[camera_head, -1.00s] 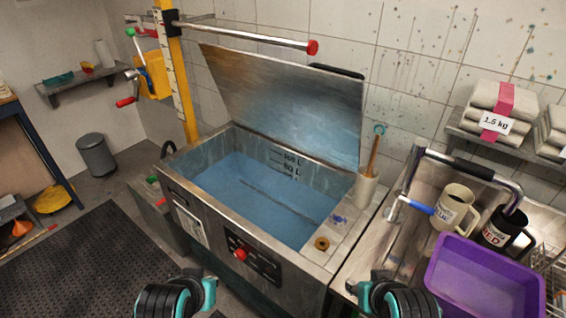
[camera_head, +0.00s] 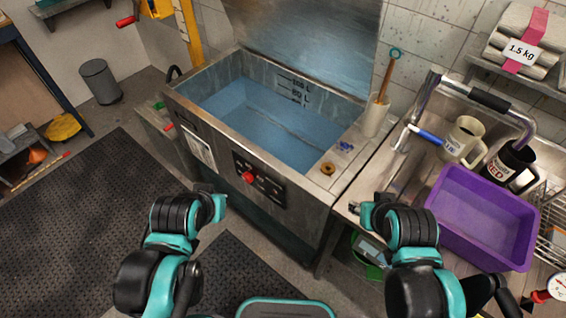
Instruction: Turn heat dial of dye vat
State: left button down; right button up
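The dye vat (camera_head: 182,110) is a steel tank filled with blue liquid, its lid standing open behind it. On its front is a dark control panel (camera_head: 269,187) with a red heat dial (camera_head: 248,178) at the panel's left part. My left gripper (camera_head: 208,190) is in front of the vat, left of the dial and apart from it. My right gripper (camera_head: 358,208) is in front of the counter, right of the panel. Both grippers are small and partly hidden by my own wrists, so their finger opening is unclear.
A steel sink counter with a purple basin (camera_head: 480,218), a cream mug (camera_head: 463,140) and a black mug (camera_head: 509,165) stands right. A tan ring (camera_head: 327,168) lies on the vat's right ledge. A green bucket (camera_head: 368,262) is below the counter. Dark matting covers the floor.

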aim_at(249, 178)
jog(key=k+l+z, duration=0.2)
jog(key=k+z, duration=0.2)
jog(key=k+l+z, duration=0.6)
jog(key=l+z, duration=0.2)
